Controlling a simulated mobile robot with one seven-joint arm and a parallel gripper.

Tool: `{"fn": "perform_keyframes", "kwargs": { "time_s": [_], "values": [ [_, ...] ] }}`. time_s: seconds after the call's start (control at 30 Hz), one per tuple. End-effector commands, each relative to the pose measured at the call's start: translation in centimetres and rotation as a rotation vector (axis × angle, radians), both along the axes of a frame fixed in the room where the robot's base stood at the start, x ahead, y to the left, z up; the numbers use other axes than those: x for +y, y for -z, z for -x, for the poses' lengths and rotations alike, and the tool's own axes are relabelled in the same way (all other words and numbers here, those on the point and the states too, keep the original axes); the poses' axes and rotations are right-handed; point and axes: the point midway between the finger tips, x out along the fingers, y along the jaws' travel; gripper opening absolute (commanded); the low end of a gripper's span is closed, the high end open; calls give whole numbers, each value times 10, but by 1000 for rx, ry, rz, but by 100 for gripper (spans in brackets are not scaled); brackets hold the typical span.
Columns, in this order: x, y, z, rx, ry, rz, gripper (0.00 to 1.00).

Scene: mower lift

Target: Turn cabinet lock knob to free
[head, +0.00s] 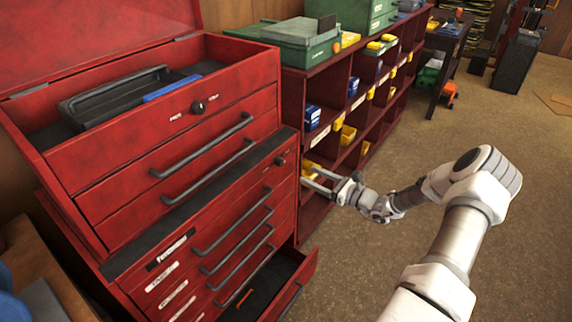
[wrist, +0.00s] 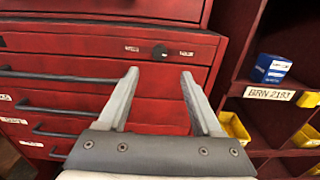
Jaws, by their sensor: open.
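A small dark lock knob (head: 280,160) sits at the upper right of the lower red cabinet's front. In the wrist view the knob (wrist: 159,51) lies between two small labels, just beyond my fingertips and between them in the picture. Its turned position is too small to read. A similar black knob (head: 198,107) with a label on each side is on the upper red chest. My gripper (head: 306,178) is in front of the cabinet's right side, open and empty. Its two fingers (wrist: 160,74) point towards the cabinet front, apart from the knob in the picture.
The bottom drawer (head: 262,290) of the lower cabinet stands open. Long grey handles (head: 235,222) cross the drawer fronts. A dark red shelf unit (head: 300,130) with yellow and blue bins stands right beside the cabinet. The floor (head: 520,200) to the right is clear.

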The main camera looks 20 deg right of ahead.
Motion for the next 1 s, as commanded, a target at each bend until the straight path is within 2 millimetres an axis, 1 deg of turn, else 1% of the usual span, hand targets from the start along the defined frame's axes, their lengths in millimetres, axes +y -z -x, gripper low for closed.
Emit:
{"fn": "perform_keyframes", "kwargs": {
  "time_s": [0.03, 0.3, 0.5, 0.67, 0.93, 1.0],
  "values": [
    [8, 0, -10, -2, -5, 0, 67],
    [39, 0, -57, -2, -4, 2, 67],
    [54, 0, -80, -1, -3, 1, 67],
    [58, 0, -87, 0, -1, 2, 67],
    [59, 0, -88, -1, -1, 2, 67],
    [59, 0, -88, -1, -1, 2, 54]
  ]
}}
